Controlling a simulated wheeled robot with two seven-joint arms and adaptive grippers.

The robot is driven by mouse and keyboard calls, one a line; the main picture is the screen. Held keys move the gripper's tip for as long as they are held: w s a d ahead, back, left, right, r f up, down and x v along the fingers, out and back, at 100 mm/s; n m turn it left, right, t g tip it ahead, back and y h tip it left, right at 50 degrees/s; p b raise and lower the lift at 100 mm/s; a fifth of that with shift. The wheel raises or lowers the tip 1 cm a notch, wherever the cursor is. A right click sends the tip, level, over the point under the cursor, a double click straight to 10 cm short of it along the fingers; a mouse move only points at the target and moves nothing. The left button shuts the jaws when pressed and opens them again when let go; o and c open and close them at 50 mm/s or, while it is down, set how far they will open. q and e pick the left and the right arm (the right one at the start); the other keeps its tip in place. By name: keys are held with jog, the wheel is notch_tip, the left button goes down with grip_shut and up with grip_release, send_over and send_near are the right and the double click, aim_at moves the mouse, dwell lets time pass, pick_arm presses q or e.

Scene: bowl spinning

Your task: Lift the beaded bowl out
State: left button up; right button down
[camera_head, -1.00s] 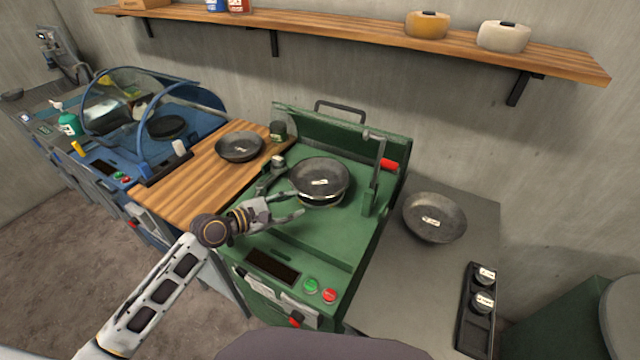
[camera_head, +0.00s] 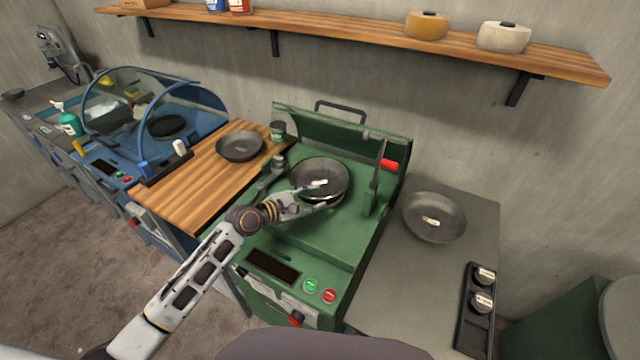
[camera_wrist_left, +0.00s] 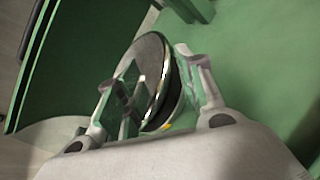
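A dark grey bowl (camera_head: 317,173) with a small white tag sits in the green machine, its rim edged with a pale, shiny band on the near side. My left gripper (camera_head: 326,194) is at the bowl's near edge. In the left wrist view, the bowl (camera_wrist_left: 158,80) stands between the two spread fingers of my left gripper (camera_wrist_left: 155,85), edge-on with its bright rim showing. The fingers look open around the edge; whether either one touches it is unclear. My right gripper is not in view.
A similar bowl (camera_head: 240,147) lies on the wooden board to the left, another bowl (camera_head: 434,217) on the grey counter to the right. The machine's raised green lid (camera_head: 345,133) stands behind.

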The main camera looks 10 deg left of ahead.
pick_arm(q)
jog(key=shift+w+d, duration=0.1)
jog(key=shift+d, duration=0.05)
dwell(0.3)
jog(key=shift+x, duration=2.5)
grip_shut()
